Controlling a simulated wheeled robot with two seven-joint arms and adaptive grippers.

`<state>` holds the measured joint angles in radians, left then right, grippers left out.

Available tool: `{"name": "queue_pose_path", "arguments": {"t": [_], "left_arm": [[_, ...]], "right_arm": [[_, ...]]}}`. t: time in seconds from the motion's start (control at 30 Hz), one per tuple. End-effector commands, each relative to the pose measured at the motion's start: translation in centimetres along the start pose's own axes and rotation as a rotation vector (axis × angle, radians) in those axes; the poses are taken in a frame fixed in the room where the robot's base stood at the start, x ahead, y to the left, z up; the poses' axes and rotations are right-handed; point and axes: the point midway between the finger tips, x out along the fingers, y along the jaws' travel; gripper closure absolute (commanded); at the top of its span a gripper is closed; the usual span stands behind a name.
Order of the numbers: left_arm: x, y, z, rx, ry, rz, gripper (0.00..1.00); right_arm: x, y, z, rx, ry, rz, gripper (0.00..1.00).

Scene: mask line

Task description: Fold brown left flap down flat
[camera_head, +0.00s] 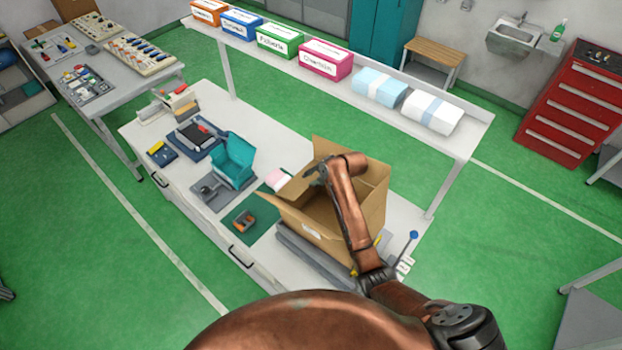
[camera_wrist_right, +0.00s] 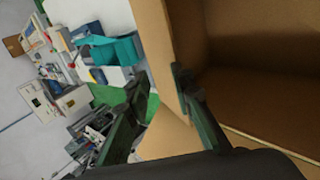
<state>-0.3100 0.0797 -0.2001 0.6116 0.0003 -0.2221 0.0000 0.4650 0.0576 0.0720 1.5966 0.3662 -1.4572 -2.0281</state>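An open brown cardboard box (camera_head: 310,226) stands on the white workbench. Its left flap (camera_head: 296,188) sticks up at a slant from the left rim. My right arm reaches across the box opening, and my right gripper (camera_head: 316,170) is at the upper end of that flap. In the right wrist view my right gripper (camera_wrist_right: 162,105) has its two fingers spread apart. A brown cardboard panel (camera_wrist_right: 168,137) shows between and beyond them; whether a finger touches it is unclear. The box interior (camera_wrist_right: 255,95) lies to the right there. My left gripper is not in view.
A teal holder (camera_head: 234,160), a green mat (camera_head: 248,220) and an orange part (camera_head: 243,221) lie left of the box. A shelf (camera_head: 445,134) with coloured boxes runs behind. Grey pads (camera_head: 300,252) lie at the box's front. The bench right of the box is mostly clear.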

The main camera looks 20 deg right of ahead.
Motion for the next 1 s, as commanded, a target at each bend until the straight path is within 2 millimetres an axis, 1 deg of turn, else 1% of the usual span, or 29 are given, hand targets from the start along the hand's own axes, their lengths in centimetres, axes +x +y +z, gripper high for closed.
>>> {"name": "queue_pose_path", "arguments": {"t": [0.17, 0.4, 0.47, 1.0], "left_arm": [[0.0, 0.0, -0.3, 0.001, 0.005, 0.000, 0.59], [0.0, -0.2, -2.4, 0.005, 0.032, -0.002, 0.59], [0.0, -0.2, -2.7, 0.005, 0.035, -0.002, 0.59], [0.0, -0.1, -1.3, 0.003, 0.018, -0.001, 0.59]], "right_arm": [[-0.8, -0.6, 0.1, 0.000, -0.001, 0.001, 0.79], [-2.1, -1.6, 0.0, 0.000, -0.001, 0.001, 0.79], [-2.4, -1.9, 0.0, 0.000, -0.001, 0.000, 0.79], [-5.3, -4.0, 0.0, 0.000, 0.000, 0.000, 0.79]]}}
